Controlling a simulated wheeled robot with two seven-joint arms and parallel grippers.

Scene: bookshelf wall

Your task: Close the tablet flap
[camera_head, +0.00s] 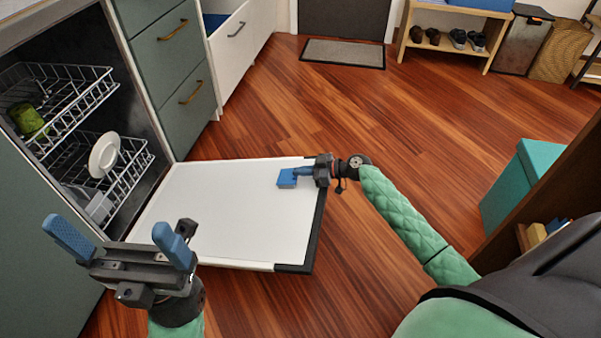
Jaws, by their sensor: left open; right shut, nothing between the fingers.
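The dishwasher door (235,215) lies folded down, its white inner face up and a dark strip along its outer edge. I cannot make out a tablet flap on that face; the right gripper or the left one may hide it. My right gripper (285,179) is shut and empty, its blue fingers over the door's far outer corner, on or just above the surface. I cannot tell whether they touch it. My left gripper (107,230) is open and empty, with blue fingers spread wide, in front of the door's near left part.
The dishwasher's upper rack (75,95) holds a green cup (27,119); the lower rack (125,180) holds a white plate (104,155). Green drawers (175,65) stand behind. A teal box (515,185) is at the right. The wooden floor beyond the door is clear.

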